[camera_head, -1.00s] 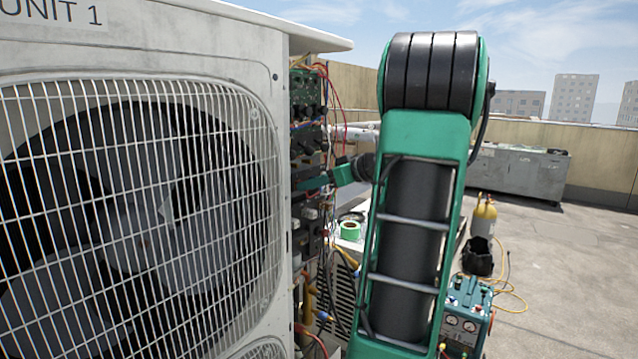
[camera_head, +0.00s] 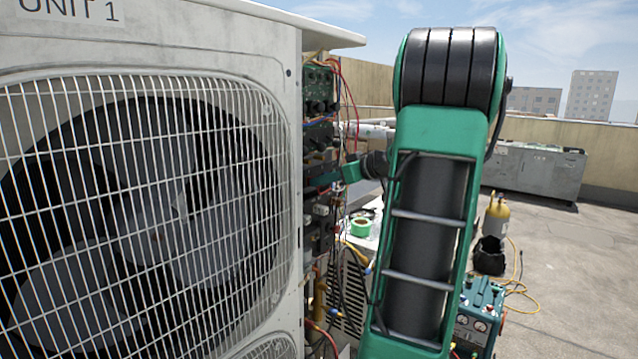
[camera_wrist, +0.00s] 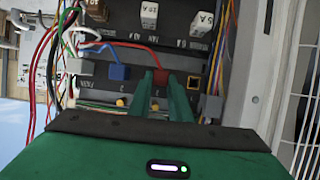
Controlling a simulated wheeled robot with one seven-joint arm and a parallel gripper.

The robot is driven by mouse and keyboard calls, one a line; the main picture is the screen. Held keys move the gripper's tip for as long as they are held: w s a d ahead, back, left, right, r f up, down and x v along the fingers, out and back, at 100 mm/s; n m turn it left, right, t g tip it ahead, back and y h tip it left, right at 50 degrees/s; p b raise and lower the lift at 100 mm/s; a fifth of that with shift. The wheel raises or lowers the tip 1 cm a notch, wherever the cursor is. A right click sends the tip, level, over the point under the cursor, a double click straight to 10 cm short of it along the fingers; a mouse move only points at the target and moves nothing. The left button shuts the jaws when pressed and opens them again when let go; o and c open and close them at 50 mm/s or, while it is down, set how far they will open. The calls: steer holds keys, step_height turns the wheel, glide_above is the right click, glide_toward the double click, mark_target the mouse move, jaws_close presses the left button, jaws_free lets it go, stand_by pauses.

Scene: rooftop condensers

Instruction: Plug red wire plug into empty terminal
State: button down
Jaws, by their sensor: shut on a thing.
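The red wire plug (camera_wrist: 160,76) sits between the two green fingers of my gripper (camera_wrist: 160,84) in the wrist view. Its red wire (camera_wrist: 128,44) arcs away to the left. The plug is at the front of the terminal block (camera_wrist: 140,84), right of a blue plug (camera_wrist: 119,72) that sits against the block. The fingers hide much of the red plug, so I cannot tell how deep it sits or see the terminal behind it. In the head view, my gripper (camera_head: 325,181) reaches left into the open electrical panel (camera_head: 320,150).
The fan condenser (camera_head: 150,190) stands close on the left. Loose wires hang left of the gripper (camera_wrist: 60,70) and a coloured bundle runs down its right side (camera_wrist: 220,60). White fuses (camera_wrist: 149,15) sit above.

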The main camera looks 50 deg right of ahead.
mark_target(321, 186)
steer(key=shift+s, duration=0.25)
steer(key=shift+s, duration=0.3)
steer(key=shift+s+d, duration=0.15)
steer(key=shift+s, duration=1.4)
steer(key=shift+s+d, duration=0.15)
steer(key=shift+s, duration=1.7)
